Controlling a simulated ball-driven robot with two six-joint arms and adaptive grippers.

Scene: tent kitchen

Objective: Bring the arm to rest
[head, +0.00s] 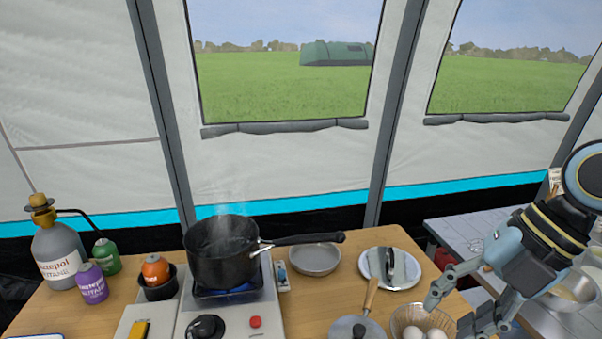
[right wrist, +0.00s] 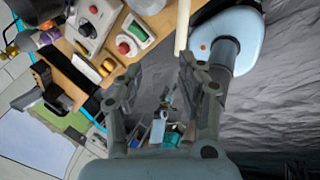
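My right gripper (head: 450,314) comes in from the right in the head view, near the table's right front corner. Its two fingers are spread apart beside the wire basket of eggs (head: 414,314). In the right wrist view the gripper (right wrist: 158,76) also shows parted fingers, with nothing held between them. My left gripper is not in view.
A steaming black pot (head: 222,252) stands on the lit burner, its handle pointing right. A small pan (head: 314,260), a plate (head: 404,280) and a wooden-handled pan (head: 356,328) lie nearby. Gas canisters (head: 60,254) stand at left. A grey side table (head: 470,232) is at right.

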